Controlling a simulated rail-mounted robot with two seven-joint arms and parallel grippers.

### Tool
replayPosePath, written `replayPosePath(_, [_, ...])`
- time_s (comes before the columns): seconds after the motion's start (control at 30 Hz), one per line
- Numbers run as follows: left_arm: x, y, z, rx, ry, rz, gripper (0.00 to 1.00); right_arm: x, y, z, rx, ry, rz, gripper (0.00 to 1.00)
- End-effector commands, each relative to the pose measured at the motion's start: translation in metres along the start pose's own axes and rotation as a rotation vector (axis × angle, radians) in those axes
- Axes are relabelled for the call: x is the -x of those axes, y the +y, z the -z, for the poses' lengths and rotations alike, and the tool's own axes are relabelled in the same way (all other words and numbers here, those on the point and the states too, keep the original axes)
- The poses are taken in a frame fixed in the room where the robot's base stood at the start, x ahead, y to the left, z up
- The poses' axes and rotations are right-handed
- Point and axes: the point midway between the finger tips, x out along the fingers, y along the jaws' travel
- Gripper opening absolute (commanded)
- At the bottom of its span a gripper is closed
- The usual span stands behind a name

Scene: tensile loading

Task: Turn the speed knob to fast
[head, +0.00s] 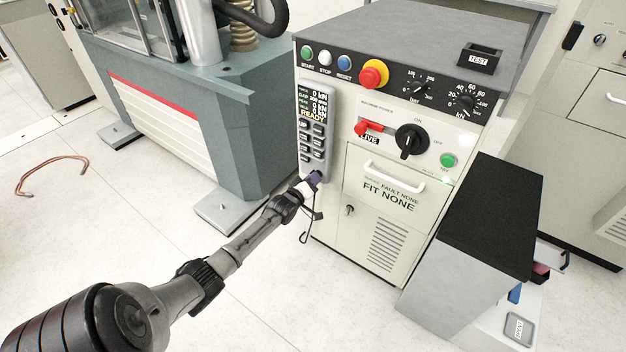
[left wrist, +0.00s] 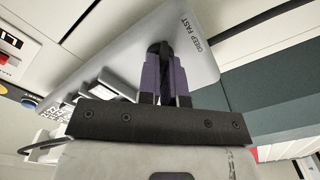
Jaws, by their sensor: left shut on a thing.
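The grey handheld control pendant (head: 331,135) hangs on the front left of the white control cabinet. Its display reads READY, with rows of buttons below. In the left wrist view, the pendant's end (left wrist: 196,62) carries the words CREEP and FAST beside the dark speed knob (left wrist: 159,48). My left gripper (head: 316,178) is at the pendant's lower end, its purple fingers (left wrist: 166,75) shut on the knob. The fingers hide much of the knob, so I cannot tell its setting. The knob is hidden in the head view. My right gripper is not in view.
The cabinet front has a red emergency stop (head: 374,74), a black rotary switch (head: 411,141) and a white handle (head: 394,176). A dark-topped stand (head: 480,215) is at the right. A grey machine (head: 240,130) stands at the left. The floor between is clear.

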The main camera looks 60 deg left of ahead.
Motion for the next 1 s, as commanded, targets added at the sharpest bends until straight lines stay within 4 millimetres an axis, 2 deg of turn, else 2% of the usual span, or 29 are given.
replayPosePath(0.37, [0.0,0.002,0.002,-0.066,0.001,-0.001,0.0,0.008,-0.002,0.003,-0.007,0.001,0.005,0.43])
replayPosePath(1.0, [0.0,0.002,0.002,-0.628,0.001,0.001,0.0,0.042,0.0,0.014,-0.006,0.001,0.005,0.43])
